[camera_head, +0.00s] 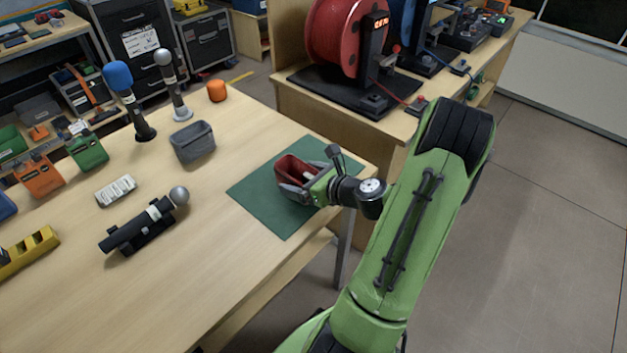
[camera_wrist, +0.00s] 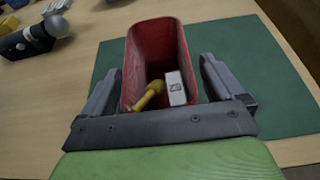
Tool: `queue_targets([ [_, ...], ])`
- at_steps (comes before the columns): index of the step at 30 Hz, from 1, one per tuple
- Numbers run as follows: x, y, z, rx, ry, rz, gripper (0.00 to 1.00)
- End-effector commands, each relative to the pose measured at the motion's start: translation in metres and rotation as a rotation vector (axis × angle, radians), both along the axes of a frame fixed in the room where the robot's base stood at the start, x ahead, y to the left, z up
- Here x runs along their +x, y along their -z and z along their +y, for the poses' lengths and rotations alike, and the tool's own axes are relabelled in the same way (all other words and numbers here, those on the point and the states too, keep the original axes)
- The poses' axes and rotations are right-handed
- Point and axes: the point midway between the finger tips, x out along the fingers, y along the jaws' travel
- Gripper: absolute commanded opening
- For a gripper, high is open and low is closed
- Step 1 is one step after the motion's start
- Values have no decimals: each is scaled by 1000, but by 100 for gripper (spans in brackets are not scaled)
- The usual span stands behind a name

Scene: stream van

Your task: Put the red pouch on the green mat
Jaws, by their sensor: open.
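The red pouch (camera_head: 297,168) stands upright on the green mat (camera_head: 262,195) near the table's right edge. In the wrist view the red pouch (camera_wrist: 158,42) is open at the top, with a yellow item (camera_wrist: 149,95) and a white block (camera_wrist: 175,88) inside. The mat (camera_wrist: 245,65) shows under and to the right of it. My gripper (camera_head: 296,190) is at the pouch. In the wrist view its fingers (camera_wrist: 158,85) are spread on either side of the pouch, with a visible gap on the right. The pouch's base is partly hidden.
A grey bin (camera_head: 192,142) stands left of the mat, with an orange cap-like object (camera_head: 217,91) behind it. Two upright microphones (camera_head: 131,100) and a lying microphone (camera_head: 140,227) are further left. A bench with a red reel (camera_head: 343,35) stands behind. The table's front middle is clear.

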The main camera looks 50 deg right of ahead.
Motion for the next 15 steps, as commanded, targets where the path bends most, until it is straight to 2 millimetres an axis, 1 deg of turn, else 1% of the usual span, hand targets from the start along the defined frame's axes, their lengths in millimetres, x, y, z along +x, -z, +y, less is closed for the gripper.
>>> queue_targets([
  [9, -76, -35, -4, 1, 10, 2, 95],
  [12, -93, -41, -4, 2, 6, 1, 95],
  [15, -103, -44, -4, 0, 4, 0, 95],
])
